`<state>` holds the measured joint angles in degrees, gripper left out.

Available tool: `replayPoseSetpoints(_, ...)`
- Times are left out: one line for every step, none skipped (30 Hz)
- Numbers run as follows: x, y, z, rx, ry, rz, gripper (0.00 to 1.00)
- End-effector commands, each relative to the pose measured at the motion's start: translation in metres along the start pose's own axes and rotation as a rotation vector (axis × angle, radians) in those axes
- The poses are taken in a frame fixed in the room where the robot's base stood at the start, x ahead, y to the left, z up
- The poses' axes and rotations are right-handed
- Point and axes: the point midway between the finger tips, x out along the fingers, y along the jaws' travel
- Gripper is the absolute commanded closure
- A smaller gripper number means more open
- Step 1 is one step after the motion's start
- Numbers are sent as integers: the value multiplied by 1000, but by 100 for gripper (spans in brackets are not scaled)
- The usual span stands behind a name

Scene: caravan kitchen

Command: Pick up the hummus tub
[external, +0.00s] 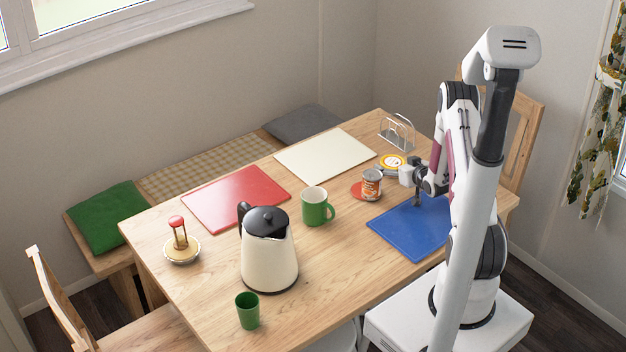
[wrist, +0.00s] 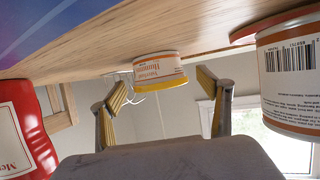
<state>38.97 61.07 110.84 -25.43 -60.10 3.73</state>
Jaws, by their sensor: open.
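The hummus tub (external: 392,161) stands on the wooden table, right of the can and in front of the white board's right end. In the wrist view, which is upside down, the tub (wrist: 160,70) has a white wall with orange lettering and a yellow rim. My gripper (external: 411,176) is low over the table, just in front of the tub. In the wrist view my gripper (wrist: 163,88) is open and empty, with one finger on either side of the view to the tub. The tub appears ahead of the fingertips, apart from them.
A can (external: 371,184) on a red disc stands close left of my gripper; it also fills the wrist view's right side (wrist: 290,75). A red container (wrist: 22,125) is at the wrist view's left. A metal rack (external: 397,131) stands behind the tub. A blue board (external: 408,230) lies in front.

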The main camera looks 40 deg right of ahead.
Motion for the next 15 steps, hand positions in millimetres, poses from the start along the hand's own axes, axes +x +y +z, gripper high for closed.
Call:
replayPoseSetpoints(0, 0, 0, 0, 0, 0, 23)
replayPoseSetpoints(0, 0, 0, 0, 0, 0, 23)
replayPoseSetpoints(0, 0, 0, 0, 0, 0, 25)
replayPoseSetpoints(0, 0, 0, 0, 0, 0, 33)
replayPoseSetpoints(0, 0, 0, 0, 0, 0, 41)
replayPoseSetpoints(0, 0, 0, 0, 0, 0, 51)
replayPoseSetpoints(0, 0, 0, 0, 0, 0, 59)
replayPoseSetpoints(0, 0, 0, 0, 0, 0, 67)
replayPoseSetpoints(0, 0, 0, 0, 0, 0, 67)
replayPoseSetpoints(0, 0, 0, 0, 0, 0, 67)
replayPoseSetpoints(0, 0, -1, 0, 1, 0, 67)
replayPoseSetpoints(0, 0, -1, 0, 1, 0, 67)
replayPoseSetpoints(0, 0, -1, 0, 1, 0, 67)
replayPoseSetpoints(0, 0, -1, 0, 1, 0, 67)
replayPoseSetpoints(0, 0, -1, 0, 1, 0, 67)
